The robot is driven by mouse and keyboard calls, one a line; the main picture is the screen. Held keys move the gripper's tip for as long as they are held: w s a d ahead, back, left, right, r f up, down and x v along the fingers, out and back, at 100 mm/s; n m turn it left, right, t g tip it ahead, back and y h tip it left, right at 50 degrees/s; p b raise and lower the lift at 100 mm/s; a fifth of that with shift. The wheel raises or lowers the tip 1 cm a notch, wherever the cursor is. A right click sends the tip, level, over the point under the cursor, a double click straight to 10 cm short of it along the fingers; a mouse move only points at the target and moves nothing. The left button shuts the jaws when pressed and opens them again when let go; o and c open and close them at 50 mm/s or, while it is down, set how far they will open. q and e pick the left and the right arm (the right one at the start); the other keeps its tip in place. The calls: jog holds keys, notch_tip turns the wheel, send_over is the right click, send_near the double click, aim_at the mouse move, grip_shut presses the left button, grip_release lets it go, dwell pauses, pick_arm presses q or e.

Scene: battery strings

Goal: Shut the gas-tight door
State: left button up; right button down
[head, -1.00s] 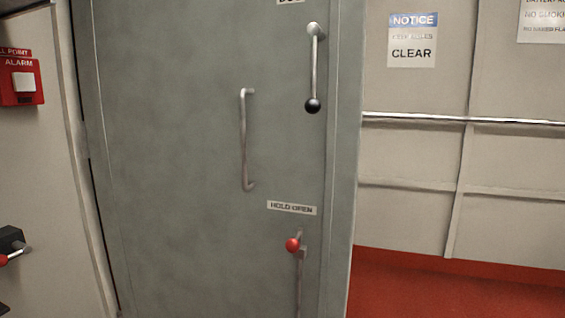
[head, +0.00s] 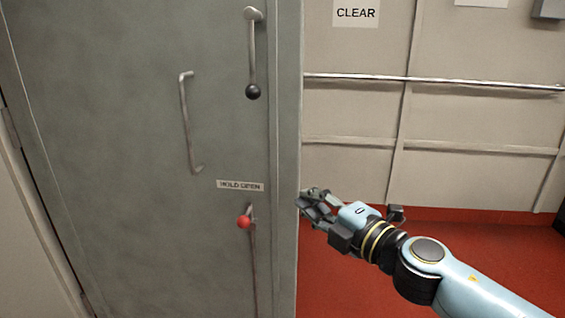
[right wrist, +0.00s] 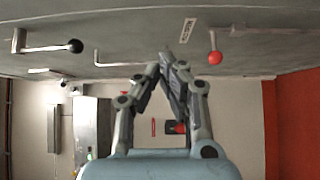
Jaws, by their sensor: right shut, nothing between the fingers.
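The grey-green door (head: 120,130) fills the left half of the head view. It bears a metal pull handle (head: 187,122), a lever with a black knob (head: 253,90) near its right edge, and a red-knobbed hold-open rod (head: 244,221) under a "HOLD OPEN" label (head: 240,185). My right gripper (head: 308,200) is shut and empty, near the door's right edge in the head view; I cannot tell if it touches. In the right wrist view the gripper (right wrist: 166,62) points towards the door face (right wrist: 140,30), with the red knob (right wrist: 215,57) to its right. My left gripper is not in view.
A wall with a metal handrail (head: 430,80) and a "CLEAR" sign (head: 356,13) stands to the right. The red floor (head: 350,285) below it looks open. Wall equipment (right wrist: 92,130) shows beyond the gripper in the right wrist view.

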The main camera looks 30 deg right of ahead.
send_near(270, 164)
jog(key=w+a, duration=0.1)
jog(key=a, duration=0.2)
jog(key=w, duration=0.1)
jog(key=w+d, duration=0.1)
jog(key=w, duration=0.1)
jog(key=shift+w+d+f+b, duration=0.15)
jog(key=shift+d+b, duration=0.15)
jog(key=shift+d, duration=0.05)
jog(key=shift+w+d, duration=0.25)
jog(key=shift+w, duration=0.1)
